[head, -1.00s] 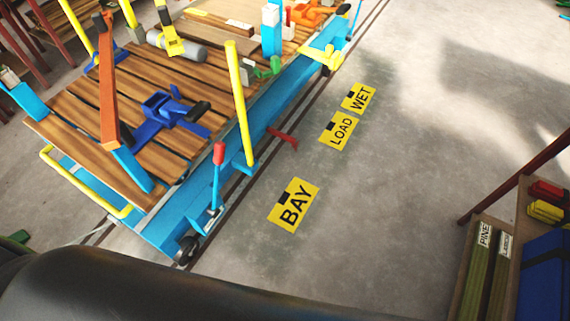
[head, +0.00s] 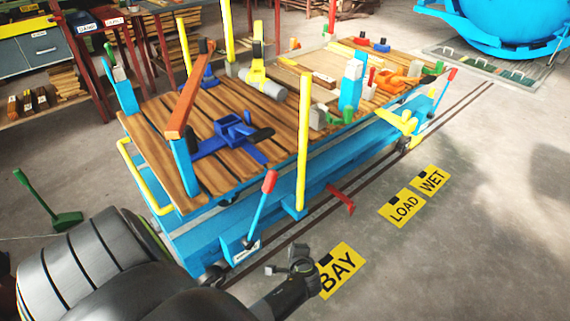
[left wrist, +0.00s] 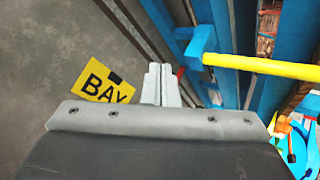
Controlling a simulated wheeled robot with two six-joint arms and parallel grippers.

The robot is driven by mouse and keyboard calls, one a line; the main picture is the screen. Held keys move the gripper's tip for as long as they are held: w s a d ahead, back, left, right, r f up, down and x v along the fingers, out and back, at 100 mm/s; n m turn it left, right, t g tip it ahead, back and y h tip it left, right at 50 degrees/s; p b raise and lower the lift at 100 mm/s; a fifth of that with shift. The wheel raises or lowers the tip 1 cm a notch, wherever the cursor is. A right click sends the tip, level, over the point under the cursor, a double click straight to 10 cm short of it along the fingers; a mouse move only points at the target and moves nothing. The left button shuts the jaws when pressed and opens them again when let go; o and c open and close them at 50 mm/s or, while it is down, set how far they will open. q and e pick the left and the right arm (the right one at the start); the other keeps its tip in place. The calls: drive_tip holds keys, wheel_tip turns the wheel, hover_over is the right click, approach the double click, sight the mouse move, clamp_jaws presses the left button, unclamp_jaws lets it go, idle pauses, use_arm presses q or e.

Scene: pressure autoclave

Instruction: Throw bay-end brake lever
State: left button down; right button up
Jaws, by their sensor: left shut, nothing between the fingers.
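The bay-end brake lever (head: 262,207) is a blue bar with a red grip. It stands up, leaning slightly right, from the near end of the blue cart (head: 190,238) in the head view. My left gripper (head: 300,258) is to the right of the lever and apart from it, in front of the yellow BAY plate (head: 342,270). In the left wrist view its fingers (left wrist: 160,82) are closed together with nothing between them. I cannot make out the lever in that view. My right gripper is not in view.
A yellow post (head: 304,140) rises from the cart's side near the lever, and a red pedal-like part (head: 341,198) sticks out beyond it. Another red-gripped lever (head: 444,90) stands at the far end. Floor right of the rails is clear around the LOAD plate (head: 402,208).

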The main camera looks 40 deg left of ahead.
use_arm(q)
drive_tip(key=w+a+r+y+b, duration=0.1)
drive_tip(key=w+r+y+b, duration=0.1)
drive_tip(key=r, duration=0.6)
drive_tip(key=w+a+r+y+b, duration=0.1)
drive_tip(key=w+r+y, duration=0.3)
drive_tip(key=r, duration=0.4)
drive_tip(key=shift+w+r+n+t+b, duration=0.3)
drive_tip(key=shift+w+t+b, duration=0.05)
drive_tip(key=shift+w+t, duration=0.1)
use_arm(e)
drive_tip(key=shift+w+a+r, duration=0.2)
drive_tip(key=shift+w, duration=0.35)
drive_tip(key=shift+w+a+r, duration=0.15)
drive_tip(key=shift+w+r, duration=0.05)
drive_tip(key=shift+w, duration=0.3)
